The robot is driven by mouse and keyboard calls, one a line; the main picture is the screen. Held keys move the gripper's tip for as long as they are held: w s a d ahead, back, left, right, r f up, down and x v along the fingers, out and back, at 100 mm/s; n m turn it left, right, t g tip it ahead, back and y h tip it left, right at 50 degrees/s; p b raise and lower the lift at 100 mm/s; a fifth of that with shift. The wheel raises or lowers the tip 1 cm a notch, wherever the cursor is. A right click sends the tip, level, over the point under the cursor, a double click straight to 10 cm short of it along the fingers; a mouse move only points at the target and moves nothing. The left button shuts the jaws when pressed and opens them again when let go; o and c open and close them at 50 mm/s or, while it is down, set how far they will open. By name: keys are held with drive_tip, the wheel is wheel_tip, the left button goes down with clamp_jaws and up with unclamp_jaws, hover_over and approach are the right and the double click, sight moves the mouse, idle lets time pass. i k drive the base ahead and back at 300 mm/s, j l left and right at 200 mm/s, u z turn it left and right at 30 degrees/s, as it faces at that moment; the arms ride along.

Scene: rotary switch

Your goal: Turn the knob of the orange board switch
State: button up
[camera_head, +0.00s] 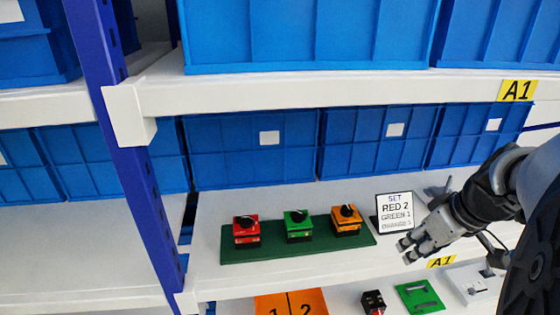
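The orange switch (346,221) with a black knob on top stands at the right end of a dark green board (270,253) on the middle shelf. A green switch (298,227) stands in the board's middle and a red switch (246,232) at its left end, each with a black knob. My gripper (405,250) is to the right of the orange switch, apart from it, pointing left. Its two fingertips look apart with nothing between them. The exact angle of the orange knob is too small to read.
A sign (396,212) reading "SET RED 2 GREEN 1" and a blurred last line stands behind my gripper. Blue bins (250,165) line the shelf's back. A blue post (125,150) rises at left. The upper shelf (330,92) overhangs. An orange plate (290,303) lies below.

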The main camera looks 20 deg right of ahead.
sight(346, 211)
drive_tip(key=z, duration=0.8)
